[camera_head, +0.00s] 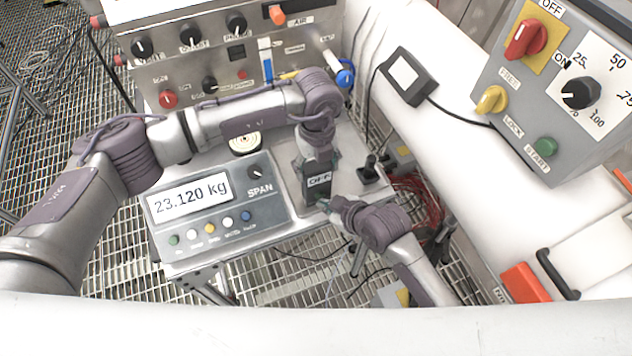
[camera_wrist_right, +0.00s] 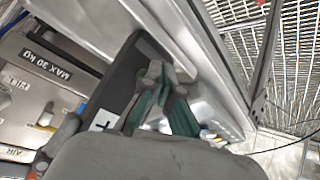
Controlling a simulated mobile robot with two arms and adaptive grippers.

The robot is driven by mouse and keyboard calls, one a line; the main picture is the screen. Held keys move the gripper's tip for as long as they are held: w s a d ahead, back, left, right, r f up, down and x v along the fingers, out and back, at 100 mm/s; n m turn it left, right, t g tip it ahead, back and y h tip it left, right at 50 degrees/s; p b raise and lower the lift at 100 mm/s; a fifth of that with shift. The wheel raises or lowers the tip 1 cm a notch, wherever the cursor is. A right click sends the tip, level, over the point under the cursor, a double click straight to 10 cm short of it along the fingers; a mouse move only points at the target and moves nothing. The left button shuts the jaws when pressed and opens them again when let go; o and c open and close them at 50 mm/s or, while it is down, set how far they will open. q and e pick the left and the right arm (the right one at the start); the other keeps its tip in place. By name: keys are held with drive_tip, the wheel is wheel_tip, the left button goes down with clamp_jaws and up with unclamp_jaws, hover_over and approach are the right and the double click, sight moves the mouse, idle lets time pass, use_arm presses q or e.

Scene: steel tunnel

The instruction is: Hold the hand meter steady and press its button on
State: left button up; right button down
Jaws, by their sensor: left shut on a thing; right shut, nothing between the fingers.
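The hand meter (camera_head: 319,183) is a small dark box whose display reads OFF. It stands at the right part of the bench beside the scale panel. My left gripper (camera_head: 316,163) reaches down from above and is shut on the meter's upper part. My right gripper (camera_head: 329,203) is shut and empty, its tips at the lower front of the meter, touching it or very close. The tips cover that spot, so the button cannot be made out. In the right wrist view the shut fingers (camera_wrist_right: 158,85) lie against or just before a dark box, seemingly the meter (camera_wrist_right: 130,78).
A scale panel (camera_head: 213,213) reading 23.120 kg lies left of the meter. A small joystick (camera_head: 370,170) and red cables (camera_head: 415,195) are close on the right. A knob panel (camera_head: 215,60) stands behind; a grey control box (camera_head: 560,90) is at upper right.

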drive_tip(key=shift+w+a, duration=0.1)
drive_tip(key=shift+w, duration=0.05)
idle(0.3)
drive_tip(key=shift+s, duration=0.4)
drive_tip(key=s+d, duration=0.2)
drive_tip(key=s, duration=0.3)
drive_tip(key=shift+s+d, duration=0.25)
drive_tip(key=shift+s, duration=0.05)
idle(0.5)
use_arm(q)
drive_tip(key=o, duration=1.4)
drive_tip(key=shift+c, duration=0.2)
